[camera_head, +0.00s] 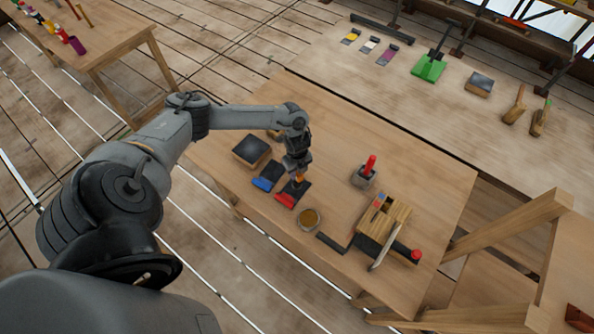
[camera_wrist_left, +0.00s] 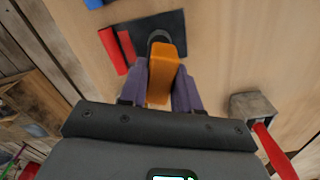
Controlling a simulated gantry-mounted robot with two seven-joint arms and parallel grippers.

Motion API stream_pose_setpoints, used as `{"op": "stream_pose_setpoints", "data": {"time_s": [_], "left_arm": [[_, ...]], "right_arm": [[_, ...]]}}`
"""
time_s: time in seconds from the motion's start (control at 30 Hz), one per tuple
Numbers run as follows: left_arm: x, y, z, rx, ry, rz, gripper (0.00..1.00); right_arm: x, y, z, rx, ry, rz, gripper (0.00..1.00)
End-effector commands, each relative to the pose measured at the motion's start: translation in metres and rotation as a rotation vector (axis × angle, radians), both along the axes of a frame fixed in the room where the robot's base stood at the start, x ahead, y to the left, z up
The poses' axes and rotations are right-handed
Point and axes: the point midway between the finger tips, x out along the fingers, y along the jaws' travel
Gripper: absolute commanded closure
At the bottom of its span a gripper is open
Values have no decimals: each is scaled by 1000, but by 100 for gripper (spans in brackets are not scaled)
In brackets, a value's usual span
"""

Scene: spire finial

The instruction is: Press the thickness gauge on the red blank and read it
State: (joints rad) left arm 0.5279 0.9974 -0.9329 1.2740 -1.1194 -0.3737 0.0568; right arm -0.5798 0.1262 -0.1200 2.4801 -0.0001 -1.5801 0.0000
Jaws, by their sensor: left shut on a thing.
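The red blank (camera_head: 285,199) lies on the wooden table as a dark plate with a red end. In the left wrist view its dark plate (camera_wrist_left: 178,22) shows beyond my fingers, with red strips (camera_wrist_left: 112,52) at its left. My left gripper (camera_head: 297,177) is over the blank, pointing down. It is shut on the orange thickness gauge (camera_wrist_left: 163,70), whose dark rounded end (camera_wrist_left: 159,37) lies over the dark plate. I cannot tell whether it touches. A small lit screen (camera_wrist_left: 174,178) is cut off at the bottom edge; no reading is legible.
A blue-ended blank (camera_head: 262,184) lies beside the red one. A dark-topped block (camera_head: 251,150), a round tin (camera_head: 309,219), a grey pot with a red handle (camera_head: 364,177) and a wooden fixture (camera_head: 383,222) stand around.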

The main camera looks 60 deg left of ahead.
Motion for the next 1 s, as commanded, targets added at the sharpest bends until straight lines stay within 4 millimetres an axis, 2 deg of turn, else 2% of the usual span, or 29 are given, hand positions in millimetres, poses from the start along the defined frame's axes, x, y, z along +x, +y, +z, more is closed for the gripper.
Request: {"op": "stream_pose_setpoints", "data": {"time_s": [0.27, 0.8, 1.0], "left_arm": [[-1, 1, 3, 3, 2, 2, 100], [0, 0, 45, 1, 1, 0, 100], [0, 0, 51, 1, 1, 0, 100]], "right_arm": [[0, 1, 4, 5, 0, -4, 57], [0, 2, 43, 9, 0, -6, 57], [0, 1, 49, 7, 0, -4, 57]]}}
